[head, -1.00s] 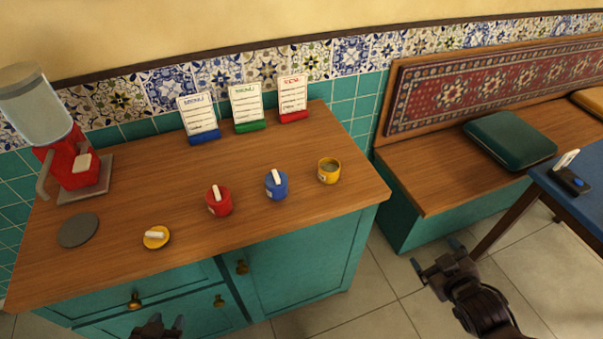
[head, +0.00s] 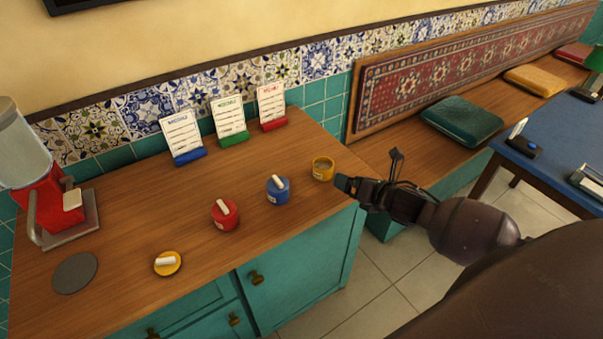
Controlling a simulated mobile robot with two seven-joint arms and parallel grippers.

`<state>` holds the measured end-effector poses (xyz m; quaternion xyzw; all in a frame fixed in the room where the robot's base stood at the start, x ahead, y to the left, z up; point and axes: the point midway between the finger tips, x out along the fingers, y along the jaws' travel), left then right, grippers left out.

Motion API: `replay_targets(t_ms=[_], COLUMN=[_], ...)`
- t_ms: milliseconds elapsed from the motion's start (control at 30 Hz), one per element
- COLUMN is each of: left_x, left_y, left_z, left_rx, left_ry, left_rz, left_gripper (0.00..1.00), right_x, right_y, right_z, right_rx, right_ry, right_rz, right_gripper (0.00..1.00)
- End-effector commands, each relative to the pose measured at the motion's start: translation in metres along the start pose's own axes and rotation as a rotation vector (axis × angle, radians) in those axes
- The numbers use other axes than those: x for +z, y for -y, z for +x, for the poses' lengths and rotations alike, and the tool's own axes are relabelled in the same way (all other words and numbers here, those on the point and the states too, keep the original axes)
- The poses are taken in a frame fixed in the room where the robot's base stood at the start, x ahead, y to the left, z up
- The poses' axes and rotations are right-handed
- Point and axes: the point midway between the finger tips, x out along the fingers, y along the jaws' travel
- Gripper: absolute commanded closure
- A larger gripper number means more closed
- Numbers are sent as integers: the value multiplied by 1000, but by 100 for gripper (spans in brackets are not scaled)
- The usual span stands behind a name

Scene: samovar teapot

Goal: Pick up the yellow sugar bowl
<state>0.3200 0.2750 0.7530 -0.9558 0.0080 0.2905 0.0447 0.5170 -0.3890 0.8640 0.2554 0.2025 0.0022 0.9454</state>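The yellow sugar bowl (head: 322,169) stands upright near the right end of the wooden counter, with its top open. Its yellow lid (head: 168,263) with a white handle lies apart at the counter's front left. My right gripper (head: 368,170) is just right of the yellow bowl, with its fingers spread apart and nothing between them. One fingertip is close to the bowl's right side; I cannot tell whether it touches. My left gripper is out of view.
A blue bowl (head: 278,190) and a red bowl (head: 225,214), both lidded, stand left of the yellow one. Three menu cards (head: 230,122) stand behind. A red dispenser (head: 60,205) and a grey disc (head: 75,273) are at left. The counter (head: 140,210) is otherwise clear.

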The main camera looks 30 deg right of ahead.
Motion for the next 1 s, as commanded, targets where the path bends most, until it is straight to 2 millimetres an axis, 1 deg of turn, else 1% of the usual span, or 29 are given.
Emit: replay_targets(t_ms=[100, 200, 300, 400, 467, 567, 767, 900, 1000], left_x=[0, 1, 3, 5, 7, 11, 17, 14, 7], left_y=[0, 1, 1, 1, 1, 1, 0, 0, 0], left_z=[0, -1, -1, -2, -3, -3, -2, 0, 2], left_rx=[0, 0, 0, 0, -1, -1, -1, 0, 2], left_ry=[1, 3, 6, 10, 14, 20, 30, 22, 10], left_rz=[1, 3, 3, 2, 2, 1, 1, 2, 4], left_gripper=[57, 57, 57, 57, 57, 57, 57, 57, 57], right_x=[-2, -2, -2, -2, -2, -2, -2, -2, -1], right_y=[2, 2, 2, 2, 2, 2, 2, 2, 1], right_z=[0, 0, 0, 0, 1, 9, 37, 52, 56], right_rx=[-3, -3, -2, -2, -2, -1, -1, -1, -1], right_ry=[-2, -1, -1, -1, -1, 0, -1, -1, 0], right_rz=[-198, -343, -454, -521, -541, -553, -552, -551, -551], right_gripper=[10, 10, 10, 10, 10, 10, 10, 10, 10])
